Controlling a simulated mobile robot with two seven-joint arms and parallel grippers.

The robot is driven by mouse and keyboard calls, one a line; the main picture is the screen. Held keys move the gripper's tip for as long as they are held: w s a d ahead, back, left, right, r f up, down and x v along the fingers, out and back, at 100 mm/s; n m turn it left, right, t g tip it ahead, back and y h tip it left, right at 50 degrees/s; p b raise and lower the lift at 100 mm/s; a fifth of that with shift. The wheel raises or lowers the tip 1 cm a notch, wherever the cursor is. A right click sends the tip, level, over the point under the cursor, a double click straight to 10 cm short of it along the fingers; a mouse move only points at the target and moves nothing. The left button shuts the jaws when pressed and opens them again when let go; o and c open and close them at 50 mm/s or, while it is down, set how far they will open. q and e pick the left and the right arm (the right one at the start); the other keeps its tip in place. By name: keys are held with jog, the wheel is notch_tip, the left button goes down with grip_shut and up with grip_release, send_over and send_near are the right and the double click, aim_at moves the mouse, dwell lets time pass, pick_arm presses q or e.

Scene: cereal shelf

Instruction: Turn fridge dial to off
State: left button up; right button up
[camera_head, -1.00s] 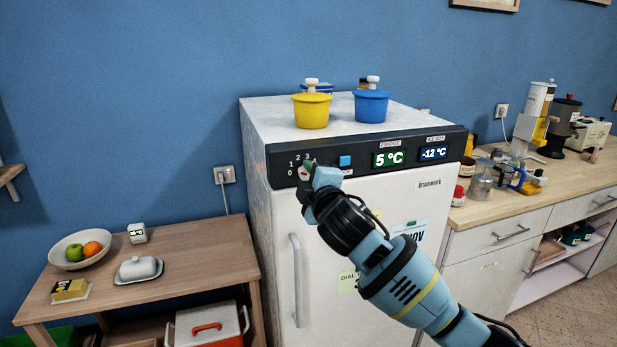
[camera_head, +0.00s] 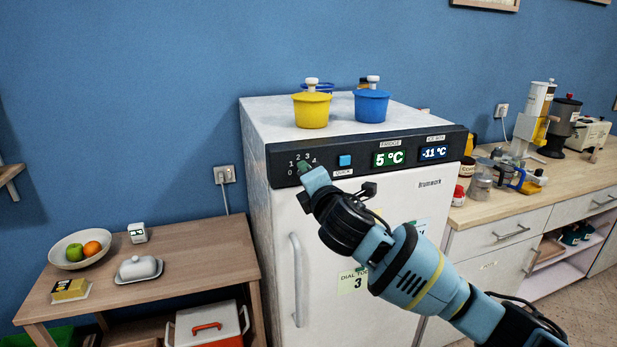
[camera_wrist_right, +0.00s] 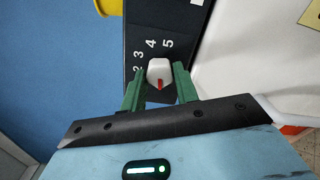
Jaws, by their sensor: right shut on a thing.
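The fridge (camera_head: 385,200) is white with a dark control panel (camera_head: 465,143) along its top front. The dial (camera_wrist_right: 159,71) is a white knob with a red mark, seen in the right wrist view. Its red mark points toward my palm, away from the visible numbers 2, 3, 4 and 5. My right gripper (camera_wrist_right: 160,82) is shut on the dial, with one green finger on each side. In the head view my right gripper (camera_head: 306,170) hides the dial, and the numbers 0 to 4 show around it. My left gripper is not in view.
A blue button (camera_head: 345,161) and displays reading 5 °C (camera_head: 388,159) and -11 °C (camera_head: 434,153) lie right of the dial. Yellow (camera_head: 311,111) and blue (camera_head: 371,107) tubs stand on top. A low wooden table (camera_head: 200,262) is left; a counter (camera_head: 500,205) is right.

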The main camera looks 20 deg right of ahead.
dwell(0.4)
jog(key=o, duration=1)
jog(key=shift+s+d, duration=0.15)
jog(key=shift+s, duration=3.8)
jog(key=s+a+f+m+g+y, duration=0.1)
jog(key=s+f+m+g, duration=0.2)
jog(key=f, duration=0.7)
jog(key=s+a+f+m+y, duration=0.1)
jog(key=s+f+m, duration=0.3)
jog(key=f, duration=0.5)
jog(key=s+a+f+m+g+y, duration=0.1)
jog(key=s+f+m+g, duration=0.2)
jog(key=f, duration=0.7)
jog(key=s+d+f+m, duration=0.1)
jog(key=s+f+m, duration=0.2)
jog(key=s+f, duration=0.3)
jog(key=s+d+f+m+g+h, duration=0.1)
jog(key=s+f+m, duration=0.3)
jog(key=s, duration=0.6)
jog(key=s+d+f+m+g, duration=0.1)
jog(key=s+d+f+m, duration=0.2)
jog(key=s+f, duration=0.4)
jog(key=shift+s+f+m+h, duration=0.4)
jog(key=shift+s, duration=0.35)
